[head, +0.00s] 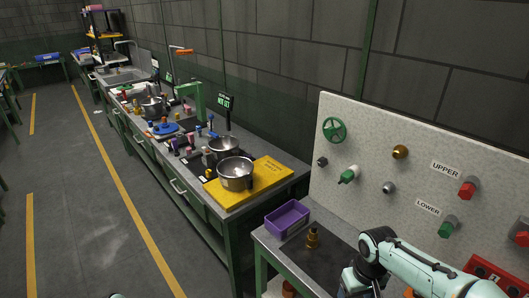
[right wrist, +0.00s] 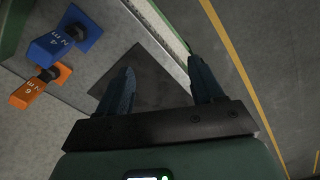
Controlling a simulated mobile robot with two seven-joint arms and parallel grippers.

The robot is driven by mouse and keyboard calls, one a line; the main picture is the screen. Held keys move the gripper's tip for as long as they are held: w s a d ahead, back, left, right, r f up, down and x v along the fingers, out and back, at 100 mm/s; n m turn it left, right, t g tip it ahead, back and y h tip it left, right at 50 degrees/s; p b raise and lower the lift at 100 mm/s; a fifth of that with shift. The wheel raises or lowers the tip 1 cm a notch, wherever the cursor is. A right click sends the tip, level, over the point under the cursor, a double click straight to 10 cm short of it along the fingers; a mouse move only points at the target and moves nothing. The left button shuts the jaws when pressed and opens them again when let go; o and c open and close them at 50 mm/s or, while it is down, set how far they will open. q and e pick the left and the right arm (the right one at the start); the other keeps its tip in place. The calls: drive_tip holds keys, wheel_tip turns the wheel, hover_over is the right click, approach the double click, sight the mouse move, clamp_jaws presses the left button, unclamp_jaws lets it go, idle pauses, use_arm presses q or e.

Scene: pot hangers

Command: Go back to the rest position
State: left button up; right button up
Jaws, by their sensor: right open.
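My right arm (head: 425,268) comes in from the lower right of the head view and bends down over the near bench; its gripper end is not clearly seen there. In the right wrist view my right gripper (right wrist: 160,78) is open, its two dark fingers wide apart with nothing between them. A dark mat (right wrist: 150,75) lies on the bench beyond the fingers. My left gripper is not in view.
A pegboard panel (head: 345,105) stands behind the near bench, with a purple bin (head: 287,219) and brass piece (head: 312,238). Steel pots (head: 236,175) stand on the far bench. Floor at left is clear.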

drive_tip(key=s+a+f+m+g+y, duration=0.1)
drive_tip(key=s+a+f+y, duration=0.15)
drive_tip(key=f, duration=0.85)
drive_tip(key=s+a+f+m+y, duration=0.15)
drive_tip(key=a+f, duration=0.25)
drive_tip(key=f, duration=0.7)
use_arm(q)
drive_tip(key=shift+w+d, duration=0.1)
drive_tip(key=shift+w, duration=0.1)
use_arm(e)
drive_tip(key=s+a+f+m, duration=0.1)
drive_tip(key=s+a+f, duration=0.1)
drive_tip(key=s+f, duration=0.4)
drive_tip(key=s+a+f+m, duration=0.2)
drive_tip(key=s+f, duration=0.4)
drive_tip(key=s, duration=0.5)
drive_tip(key=shift+f, duration=0.3)
